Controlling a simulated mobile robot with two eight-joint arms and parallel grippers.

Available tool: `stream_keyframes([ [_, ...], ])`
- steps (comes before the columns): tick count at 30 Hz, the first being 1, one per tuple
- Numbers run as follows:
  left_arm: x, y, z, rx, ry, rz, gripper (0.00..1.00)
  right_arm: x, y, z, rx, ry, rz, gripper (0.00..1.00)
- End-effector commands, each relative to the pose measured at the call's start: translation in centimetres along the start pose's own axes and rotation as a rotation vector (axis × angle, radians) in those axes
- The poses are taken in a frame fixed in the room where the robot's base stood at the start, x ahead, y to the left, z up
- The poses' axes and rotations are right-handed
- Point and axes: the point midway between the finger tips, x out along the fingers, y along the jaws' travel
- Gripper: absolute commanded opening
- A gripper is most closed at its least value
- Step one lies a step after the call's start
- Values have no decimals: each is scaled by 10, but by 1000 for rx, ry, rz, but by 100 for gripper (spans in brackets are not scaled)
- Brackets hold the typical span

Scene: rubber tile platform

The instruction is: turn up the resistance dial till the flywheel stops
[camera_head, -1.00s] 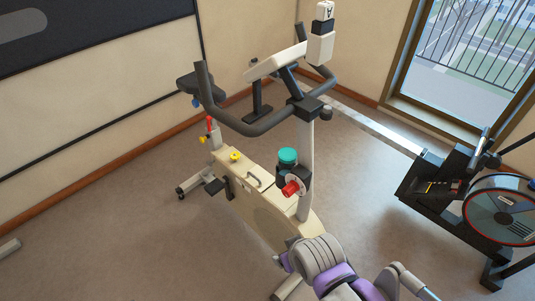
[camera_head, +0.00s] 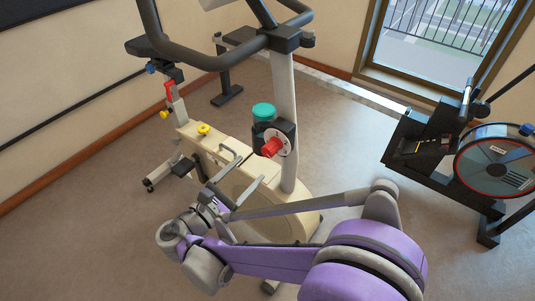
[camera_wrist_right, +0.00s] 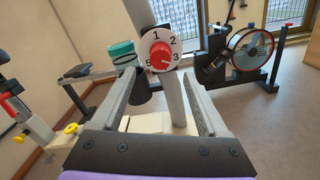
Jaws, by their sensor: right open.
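The resistance dial is a red knob (camera_head: 271,147) on a white numbered face, on the upright post of the exercise bike (camera_head: 286,115). In the right wrist view the red knob (camera_wrist_right: 160,55) shows ahead, with the numbers 1, 2, 3 and 5 readable around it. Its exact setting is unclear. My right gripper (camera_head: 252,170) is open and empty, below and in front of the dial, apart from it. In the right wrist view its fingers (camera_wrist_right: 158,82) point towards the dial. No bike flywheel shows; the cream housing (camera_head: 258,205) is closed. My left gripper is out of view.
A teal-capped bottle (camera_head: 263,115) sits right beside the dial. The handlebar (camera_head: 215,60) overhangs it from above. A yellow knob (camera_head: 204,129) is on the bike's frame. A rowing machine with a round wheel (camera_head: 497,165) stands at the right. Floor between is clear.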

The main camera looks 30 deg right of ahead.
Motion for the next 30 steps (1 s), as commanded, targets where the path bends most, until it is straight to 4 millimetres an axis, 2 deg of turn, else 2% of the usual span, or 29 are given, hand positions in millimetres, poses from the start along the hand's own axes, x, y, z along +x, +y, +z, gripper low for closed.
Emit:
stream_keyframes([
  [9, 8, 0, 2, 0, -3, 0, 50, 60, -2, 0, 2, 0, -6, 76],
  [15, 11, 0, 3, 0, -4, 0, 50, 88, -1, 0, 2, 2, -3, 76],
  [20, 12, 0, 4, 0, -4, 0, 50, 98, -1, 1, 3, 3, -2, 76],
  [28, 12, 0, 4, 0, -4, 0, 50, 99, -1, 1, 4, 4, -1, 76],
  [30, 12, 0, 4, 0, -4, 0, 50, 99, -1, 1, 4, 4, -1, 66],
])
